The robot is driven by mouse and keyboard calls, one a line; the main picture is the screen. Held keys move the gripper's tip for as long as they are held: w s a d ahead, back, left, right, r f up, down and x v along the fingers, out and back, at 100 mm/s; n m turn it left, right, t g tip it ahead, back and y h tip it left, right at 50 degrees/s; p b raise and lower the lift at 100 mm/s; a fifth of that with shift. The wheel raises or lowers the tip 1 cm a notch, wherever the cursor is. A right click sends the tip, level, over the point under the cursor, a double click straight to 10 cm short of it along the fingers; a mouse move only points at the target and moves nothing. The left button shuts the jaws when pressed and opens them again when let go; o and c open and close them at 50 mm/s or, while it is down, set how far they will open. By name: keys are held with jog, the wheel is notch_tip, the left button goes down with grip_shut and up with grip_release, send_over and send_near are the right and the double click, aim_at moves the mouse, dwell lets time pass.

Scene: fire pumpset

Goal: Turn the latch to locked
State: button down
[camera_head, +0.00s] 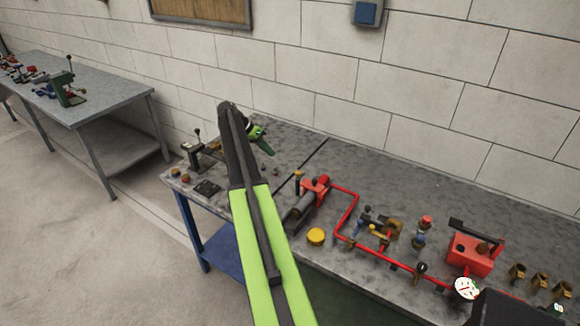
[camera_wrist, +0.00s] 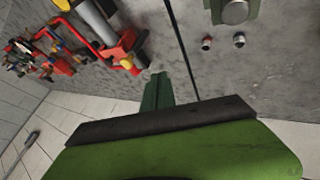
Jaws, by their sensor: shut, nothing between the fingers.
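I cannot tell which part is the latch in either view. A red pump set (camera_head: 313,188) with red piping stands on the grey bench; part of it also shows at the upper left of the wrist view (camera_wrist: 125,48). A red box with a black lever (camera_head: 473,252) stands at the bench's right. My gripper (camera_head: 257,132) is green, shut and empty, over the back left of the bench. Its dark green fingers (camera_wrist: 158,88) point at the bench top in the wrist view. My arm hides part of the bench.
Two small knobs (camera_wrist: 222,41) and a green-based device with a grey round part (camera_wrist: 236,12) lie near my gripper in the wrist view. A white block wall (camera_head: 400,80) runs behind. Another bench (camera_head: 110,90) stands left.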

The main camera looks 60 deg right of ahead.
aim_at(300, 173)
jog(key=s+d+f+b, duration=0.4)
jog(key=s+f+b, duration=0.3)
jog(key=s+f, duration=0.1)
jog(key=shift+s+b, duration=0.4)
jog(key=shift+s, duration=0.25)
